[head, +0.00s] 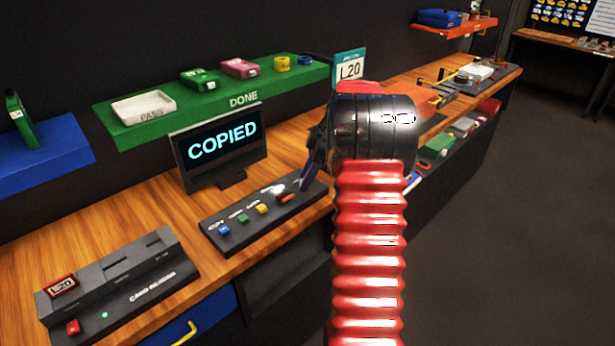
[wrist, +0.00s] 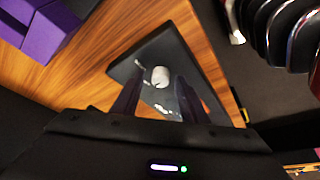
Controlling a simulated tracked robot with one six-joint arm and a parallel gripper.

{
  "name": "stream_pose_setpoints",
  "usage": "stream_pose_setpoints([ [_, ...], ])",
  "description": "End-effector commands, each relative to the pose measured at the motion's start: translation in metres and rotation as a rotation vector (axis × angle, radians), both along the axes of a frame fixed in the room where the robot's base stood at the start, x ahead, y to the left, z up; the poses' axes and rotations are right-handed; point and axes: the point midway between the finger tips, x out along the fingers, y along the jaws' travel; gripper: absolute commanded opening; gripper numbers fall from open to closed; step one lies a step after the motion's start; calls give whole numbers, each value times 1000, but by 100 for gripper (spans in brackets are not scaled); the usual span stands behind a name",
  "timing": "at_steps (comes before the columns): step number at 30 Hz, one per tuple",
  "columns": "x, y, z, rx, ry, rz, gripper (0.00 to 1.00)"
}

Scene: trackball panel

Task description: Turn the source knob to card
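The dark control panel (head: 240,238) lies on the wooden bench, with blue (head: 224,229), green (head: 243,218) and yellow (head: 261,208) buttons in a row. A pale trackball (head: 277,190) and an orange-red piece (head: 287,198) sit at its right end. I cannot tell a source knob or its setting; labels are too small. My gripper (head: 309,170) is over the panel's right end, partly hidden by my red arm. In the wrist view my gripper (wrist: 158,98) has its two dark fingers apart and empty, with the pale ball (wrist: 160,76) showing between and beyond them.
A screen (head: 222,144) reading COPIED stands behind the panel. A card reader (head: 110,290) with a red card (head: 62,286) is at the left. A green DONE shelf (head: 190,125) hangs above, with a white PASS tray (head: 143,107). An L20 sign (head: 349,67) stands beyond my arm.

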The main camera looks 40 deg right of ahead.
Motion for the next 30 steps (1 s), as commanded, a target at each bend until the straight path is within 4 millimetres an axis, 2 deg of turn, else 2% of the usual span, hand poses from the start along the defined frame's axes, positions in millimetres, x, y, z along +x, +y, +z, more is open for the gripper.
stream_pose_setpoints([
  [5, -1, -1, 3, 0, 0, 0, 40],
  [11, -5, -7, 20, -1, -1, -2, 40],
  [30, -32, -36, 116, -1, -1, -1, 40],
])
